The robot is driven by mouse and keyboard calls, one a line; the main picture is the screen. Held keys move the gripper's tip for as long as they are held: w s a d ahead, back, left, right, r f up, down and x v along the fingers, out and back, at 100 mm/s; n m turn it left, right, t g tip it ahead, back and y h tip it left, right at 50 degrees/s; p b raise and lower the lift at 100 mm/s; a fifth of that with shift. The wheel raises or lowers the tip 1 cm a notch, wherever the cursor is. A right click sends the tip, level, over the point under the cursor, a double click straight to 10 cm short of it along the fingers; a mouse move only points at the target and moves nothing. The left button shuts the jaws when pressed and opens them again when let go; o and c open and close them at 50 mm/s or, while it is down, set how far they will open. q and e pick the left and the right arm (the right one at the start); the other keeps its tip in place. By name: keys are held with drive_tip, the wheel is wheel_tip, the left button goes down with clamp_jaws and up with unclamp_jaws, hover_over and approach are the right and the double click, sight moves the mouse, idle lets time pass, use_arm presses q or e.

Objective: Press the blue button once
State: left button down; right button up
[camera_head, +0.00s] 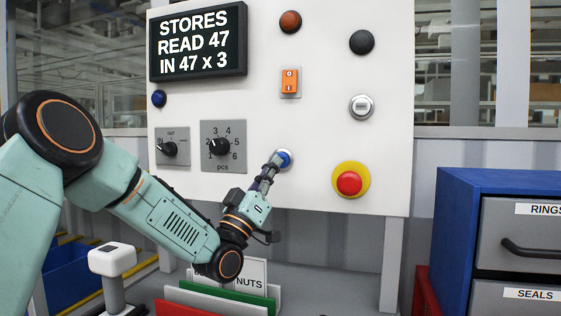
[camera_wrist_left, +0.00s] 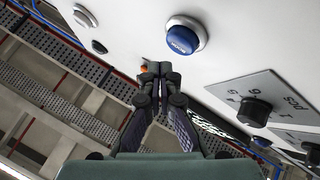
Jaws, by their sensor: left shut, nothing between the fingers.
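The blue button (camera_head: 284,158) sits in a silver ring on the white panel (camera_head: 310,120), right of the pcs dial. In the left wrist view the blue button (camera_wrist_left: 183,38) is large, with small white lettering on its face. My left gripper (camera_head: 274,161) is shut and empty, with its fingertips just left of the button and partly over its edge. In the left wrist view the closed fingertips (camera_wrist_left: 155,70) appear beside the button's lower left. I cannot tell whether they touch it or the panel. My right gripper is in neither view.
The panel also holds a display (camera_head: 198,42) reading "STORES READ 47 IN 47 x 3", a pcs dial (camera_head: 223,146), an IN/OUT dial (camera_head: 172,149), an orange switch (camera_head: 290,82) and a red emergency button (camera_head: 349,183). A blue drawer cabinet (camera_head: 455,235) stands at right.

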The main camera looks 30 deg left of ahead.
use_arm(q)
drive_tip(key=s, duration=0.2)
drive_tip(key=s+d+p, duration=0.1)
drive_tip(key=s, duration=0.2)
drive_tip(key=shift+r, duration=0.1)
drive_tip(key=shift+w+d, duration=0.1)
idle(0.4)
idle(0.3)
wheel_tip(320, 180, up, 10)
drive_tip(key=p, duration=1)
